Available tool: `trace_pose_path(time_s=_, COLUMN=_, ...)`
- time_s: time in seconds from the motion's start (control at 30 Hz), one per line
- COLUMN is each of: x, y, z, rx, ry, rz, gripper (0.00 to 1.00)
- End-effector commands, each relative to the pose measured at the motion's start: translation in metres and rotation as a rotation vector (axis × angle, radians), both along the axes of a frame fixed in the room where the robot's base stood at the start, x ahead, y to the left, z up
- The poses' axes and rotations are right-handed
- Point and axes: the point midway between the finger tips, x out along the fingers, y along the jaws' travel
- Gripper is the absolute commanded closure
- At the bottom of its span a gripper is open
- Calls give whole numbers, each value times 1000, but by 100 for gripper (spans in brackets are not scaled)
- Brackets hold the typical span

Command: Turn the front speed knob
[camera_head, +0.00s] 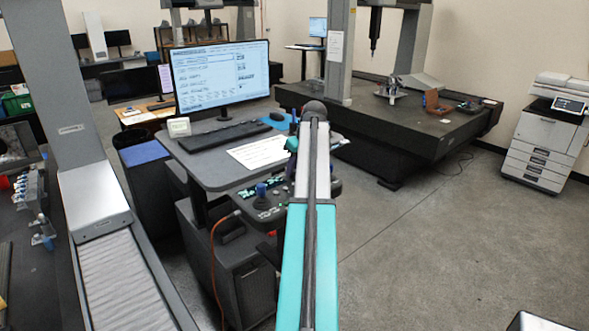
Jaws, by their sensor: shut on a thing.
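The control panel (262,206) juts from the front of the desk, with a blue-topped joystick (261,189) and several small green-lit buttons on it. I cannot make out the front speed knob; the right part of the panel is partly covered by my arm. My teal and white arm reaches from the bottom middle up over the panel. Small dark and purple parts show at its left edge, near the desk's right side. My gripper's fingers are hidden behind the arm, so their contact with the panel does not show.
A monitor (221,77), keyboard (224,136) and paper sheet (263,152) are on the desk (205,165). A large dark measuring table (415,125) stands behind at right. A printer (548,135) is at far right. Grey floor (440,245) is open at right. An orange cable hangs left of the cabinet.

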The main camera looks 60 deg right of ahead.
Motion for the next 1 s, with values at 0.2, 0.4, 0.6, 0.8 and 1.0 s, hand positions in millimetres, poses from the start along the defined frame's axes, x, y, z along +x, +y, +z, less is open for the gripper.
trace_pose_path(time_s=0.2, x=1, y=3, z=-1, rx=-1, ry=-2, rz=-161, gripper=100)
trace_pose_path(time_s=0.4, x=2, y=4, z=0, rx=-1, ry=-2, rz=-334, gripper=100)
trace_pose_path(time_s=0.6, x=3, y=4, z=0, rx=-2, ry=-1, rz=-506, gripper=100)
trace_pose_path(time_s=0.8, x=3, y=4, z=1, rx=-2, ry=-1, rz=-678, gripper=100)
trace_pose_path(time_s=1.0, x=5, y=4, z=1, rx=-3, ry=-1, rz=-849, gripper=100)
